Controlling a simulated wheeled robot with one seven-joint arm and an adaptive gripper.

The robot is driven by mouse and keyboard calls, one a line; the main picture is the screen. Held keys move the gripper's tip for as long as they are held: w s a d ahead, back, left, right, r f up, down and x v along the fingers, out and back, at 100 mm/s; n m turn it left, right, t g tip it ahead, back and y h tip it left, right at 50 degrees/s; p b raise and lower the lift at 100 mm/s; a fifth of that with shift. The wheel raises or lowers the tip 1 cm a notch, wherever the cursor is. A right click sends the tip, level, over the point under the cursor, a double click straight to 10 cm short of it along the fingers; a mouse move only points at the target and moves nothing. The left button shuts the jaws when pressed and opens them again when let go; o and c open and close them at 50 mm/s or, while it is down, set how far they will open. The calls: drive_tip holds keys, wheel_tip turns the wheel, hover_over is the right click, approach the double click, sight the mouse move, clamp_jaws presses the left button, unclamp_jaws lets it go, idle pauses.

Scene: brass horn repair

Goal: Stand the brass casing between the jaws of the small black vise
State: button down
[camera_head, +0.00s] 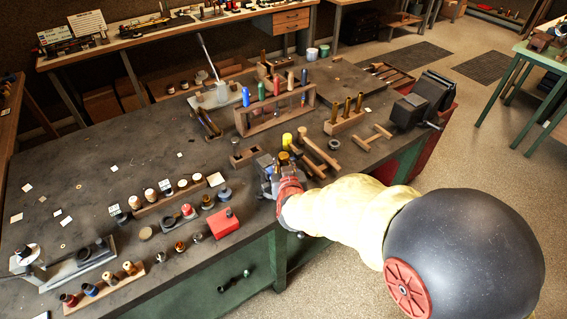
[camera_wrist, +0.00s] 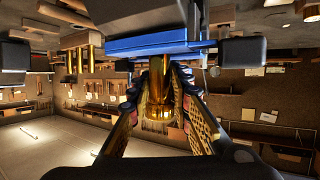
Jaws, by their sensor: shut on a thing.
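My gripper (camera_head: 286,175) is at the front edge of the workbench, beside a small blue-and-dark vise (camera_head: 265,165). In the wrist view, my gripper (camera_wrist: 160,100) has its two gold-patterned fingers closed on either side of a brass casing (camera_wrist: 158,85). A blue bar with dark parts (camera_wrist: 150,45), seemingly the vise, lies close to the casing's far end. Whether the casing is between the jaws or touching them cannot be told. In the head view the gripper and arm hide most of the casing. A larger black vise (camera_head: 425,98) stands at the bench's right corner.
A wooden block with several upright brass casings (camera_head: 346,116) stands behind my gripper. A yellow cylinder (camera_head: 287,140) and a wooden-handled hammer (camera_head: 318,152) are close by. The bench's left middle is mostly clear.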

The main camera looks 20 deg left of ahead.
drive_tip(key=shift+f, duration=0.3)
drive_tip(key=shift+r, duration=0.2)
drive_tip(key=shift+r+p, duration=0.6)
drive_tip(key=shift+r, duration=0.3)
